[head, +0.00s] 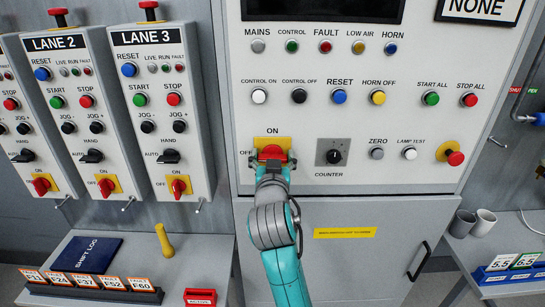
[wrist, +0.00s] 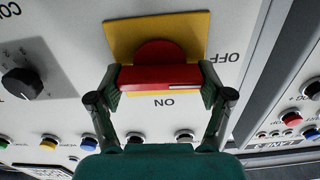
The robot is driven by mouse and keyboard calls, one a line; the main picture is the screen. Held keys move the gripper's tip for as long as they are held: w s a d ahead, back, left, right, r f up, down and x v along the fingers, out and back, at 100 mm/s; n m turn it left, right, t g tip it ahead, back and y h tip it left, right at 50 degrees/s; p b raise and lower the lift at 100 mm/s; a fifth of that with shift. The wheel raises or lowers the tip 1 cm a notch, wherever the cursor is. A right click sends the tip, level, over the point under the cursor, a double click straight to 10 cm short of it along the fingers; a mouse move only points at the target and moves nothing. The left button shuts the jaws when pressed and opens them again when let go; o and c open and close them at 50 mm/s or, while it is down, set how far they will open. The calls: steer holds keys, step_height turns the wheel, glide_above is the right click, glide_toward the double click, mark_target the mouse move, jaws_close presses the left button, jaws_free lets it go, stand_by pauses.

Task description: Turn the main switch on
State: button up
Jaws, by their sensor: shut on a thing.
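The main switch (head: 271,153) is a red rotary handle on a yellow plate, low on the large panel in the head view, with ON above it and OFF to its left. In the wrist view the switch (wrist: 158,52) appears upside down. Its bar lies level, and a white mark on it points to the OFF side. My gripper (head: 272,163) is in front of the switch and hides its lower part in the head view. In the wrist view my gripper (wrist: 160,84) has one finger at each end of the red bar, closed on it.
The counter knob (head: 334,157) is just right of the switch, and a red emergency button (head: 455,158) is farther right. Lane boxes (head: 163,110) with similar red switches stand to the left. A shelf with a blue shift log (head: 86,253) and yellow handle (head: 164,241) is below them.

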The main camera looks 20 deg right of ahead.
steer(key=m, duration=0.4)
steer(key=shift+d+m, duration=0.1)
steer(key=shift+m, duration=0.3)
steer(key=m, duration=0.4)
steer(key=shift+s+d+f, duration=0.1)
steer(key=m, duration=0.5)
steer(key=shift+f, duration=0.1)
steer(key=shift+d+m, duration=0.1)
steer(key=shift+m, duration=1.6)
steer(key=shift+f, duration=0.1)
steer(key=o, duration=1.1)
